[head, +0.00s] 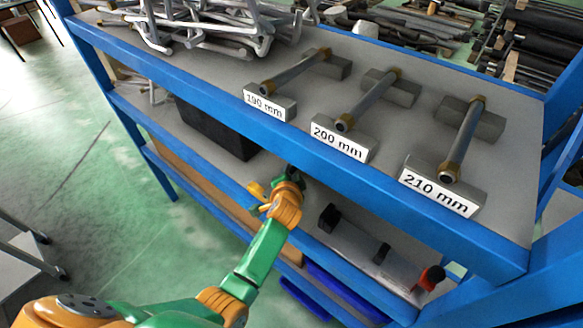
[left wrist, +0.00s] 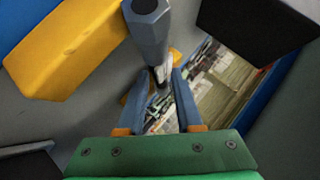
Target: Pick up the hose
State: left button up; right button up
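Three grey tubes with brass-coloured ends lie across grey stands on the top shelf: the 190 mm one (head: 295,72), the 200 mm one (head: 368,100) and the 210 mm one (head: 462,140). I cannot tell which one is the hose. My left gripper (head: 291,176) is below the top shelf's front rail, beside the lower shelf. In the left wrist view its two blue-grey fingers (left wrist: 164,88) stand apart. A grey rod with a hexagonal end (left wrist: 148,30) runs towards the gap between their tips; contact is unclear. My right gripper is not in view.
Blue rails (head: 330,160) edge the shelves. Bent metal pipes (head: 205,22) are heaped at the top shelf's back left. A black box (head: 216,128) stands on the middle shelf. Small dark items and a red-tipped one (head: 432,277) are lower right. The left floor is mostly clear.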

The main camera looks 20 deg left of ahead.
pick_arm(q)
jog(key=shift+v, duration=0.75)
grip_shut()
jog(key=shift+w+a+f, duration=0.15)
jog(key=shift+w+f, duration=0.1)
jog(key=shift+w, duration=0.2)
jog(key=shift+s, duration=0.1)
